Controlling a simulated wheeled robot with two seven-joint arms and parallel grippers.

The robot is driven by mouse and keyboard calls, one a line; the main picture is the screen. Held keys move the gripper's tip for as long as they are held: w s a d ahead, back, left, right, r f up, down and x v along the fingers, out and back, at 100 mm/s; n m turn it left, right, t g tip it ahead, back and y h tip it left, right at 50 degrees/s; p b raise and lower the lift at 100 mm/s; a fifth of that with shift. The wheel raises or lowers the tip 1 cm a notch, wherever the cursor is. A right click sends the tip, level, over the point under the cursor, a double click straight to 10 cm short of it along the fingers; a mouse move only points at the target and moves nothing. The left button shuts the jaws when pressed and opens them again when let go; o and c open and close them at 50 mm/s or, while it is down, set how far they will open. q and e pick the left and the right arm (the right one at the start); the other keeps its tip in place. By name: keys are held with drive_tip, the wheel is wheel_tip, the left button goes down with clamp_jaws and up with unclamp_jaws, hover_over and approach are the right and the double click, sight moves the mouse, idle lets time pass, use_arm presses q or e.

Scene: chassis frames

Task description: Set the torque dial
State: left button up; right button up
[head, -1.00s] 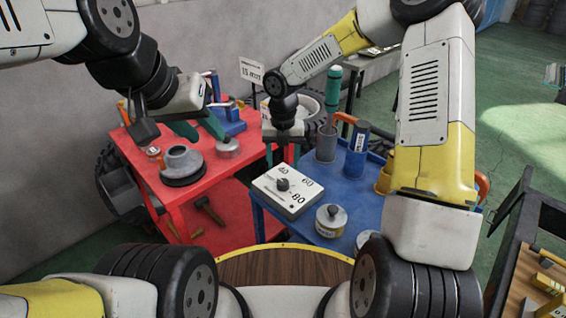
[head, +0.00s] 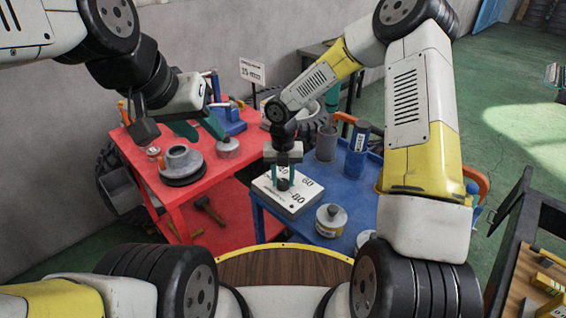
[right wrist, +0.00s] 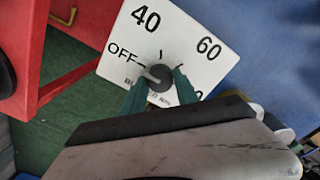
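The torque dial (head: 298,203) is a white-topped box marked OFF, 40, 60 and 80, lying on the blue cart. Its face fills the upper middle of the right wrist view (right wrist: 207,72). Its dark round knob (right wrist: 160,76) sits between the green fingers of my right gripper (right wrist: 160,82), which reaches down from above. The fingers flank the knob closely and look shut on it. The lower right of the face is partly hidden by the gripper. My left gripper (head: 197,128) is open and empty over the red cart.
The red cart (head: 235,185) holds a grey flanged part (head: 183,162). The blue cart (head: 355,200) carries a lidded tin (head: 331,219) near the dial, and a grey cup (head: 326,143) and blue cylinder (head: 357,138) behind. A small sign (head: 252,71) stands behind.

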clamp_jaws()
